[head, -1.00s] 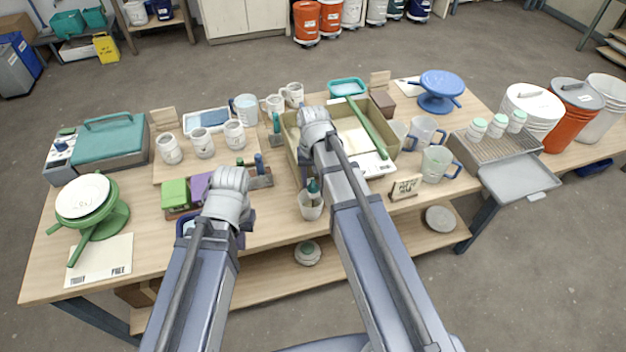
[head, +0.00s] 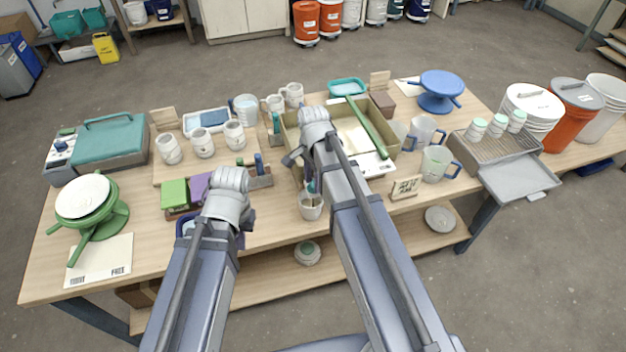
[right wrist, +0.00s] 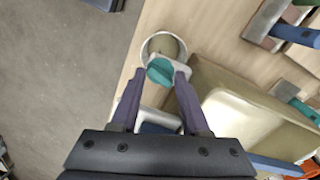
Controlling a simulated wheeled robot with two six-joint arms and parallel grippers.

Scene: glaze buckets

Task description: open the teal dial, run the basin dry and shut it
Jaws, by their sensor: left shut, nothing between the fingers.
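The teal dial (right wrist: 160,71) sits on a pale spout fitting at the basin's end in the right wrist view. My right gripper (right wrist: 159,76) is open, with one purple finger on each side of the dial and small gaps showing.
A green brush or bar (head: 367,128) lies across the basin. The table's front edge is close to the cup.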

